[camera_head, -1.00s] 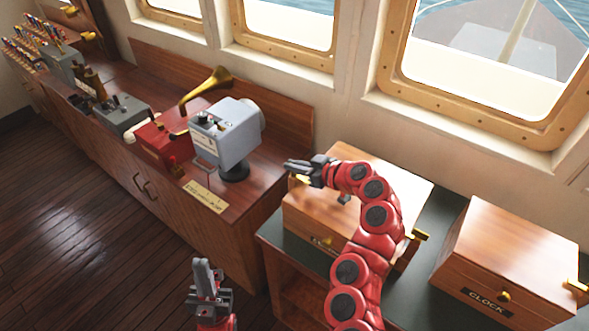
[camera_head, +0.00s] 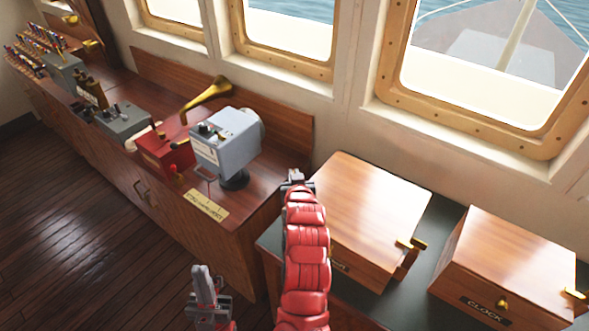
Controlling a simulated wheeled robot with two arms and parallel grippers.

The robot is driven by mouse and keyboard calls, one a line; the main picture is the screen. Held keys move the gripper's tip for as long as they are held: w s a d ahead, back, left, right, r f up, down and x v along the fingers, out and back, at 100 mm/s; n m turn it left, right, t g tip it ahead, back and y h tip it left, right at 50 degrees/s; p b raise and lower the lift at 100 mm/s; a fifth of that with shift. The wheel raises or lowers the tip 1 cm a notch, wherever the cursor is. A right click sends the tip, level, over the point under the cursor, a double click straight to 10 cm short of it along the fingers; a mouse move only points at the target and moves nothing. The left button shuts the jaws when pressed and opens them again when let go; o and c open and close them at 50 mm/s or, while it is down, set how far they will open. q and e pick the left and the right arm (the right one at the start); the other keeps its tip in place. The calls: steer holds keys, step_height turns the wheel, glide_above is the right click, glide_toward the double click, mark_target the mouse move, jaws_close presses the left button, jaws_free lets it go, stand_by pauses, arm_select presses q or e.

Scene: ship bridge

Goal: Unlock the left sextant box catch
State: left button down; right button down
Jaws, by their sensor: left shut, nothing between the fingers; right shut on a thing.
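The sextant box (camera_head: 372,205) is a closed wooden box on the dark green top, left of the clock box. A brass catch (camera_head: 411,243) shows on its right side. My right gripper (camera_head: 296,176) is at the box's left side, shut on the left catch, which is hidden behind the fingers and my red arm. My arm also covers the box's left front and most of its label. My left gripper (camera_head: 203,270) is shut and empty, low in front of the wooden cabinet, away from the box.
The clock box (camera_head: 510,255) stands close on the right with its own brass catch. A grey instrument (camera_head: 226,140), a red box (camera_head: 165,150) and a brass horn (camera_head: 208,93) stand on the cabinet (camera_head: 200,235) at left. Windows line the wall behind.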

steer(key=m+h+b, duration=0.2)
steer(key=b, duration=0.4)
steer(key=m+g+h+b, duration=0.1)
steer(key=m+h+b, duration=0.2)
steer(key=b, duration=0.2)
steer(key=f+m+g+h+b, duration=0.1)
steer(key=m+h+b, duration=0.1)
steer(key=b, duration=0.4)
steer(key=shift+a+m+h+b, duration=0.1)
steer(key=shift+m+h+b, duration=0.2)
steer(key=shift+h, duration=0.4)
steer(key=shift+r+m+g+h+b, duration=0.15)
steer(key=shift+m+g+h+b, duration=0.2)
steer(key=shift+b, duration=0.4)
steer(key=shift+r, duration=0.1)
steer(key=c, duration=1)
jaws_free()
steer(key=shift+r, duration=0.1)
steer(key=b+v, duration=0.2)
steer(key=v, duration=1.5)
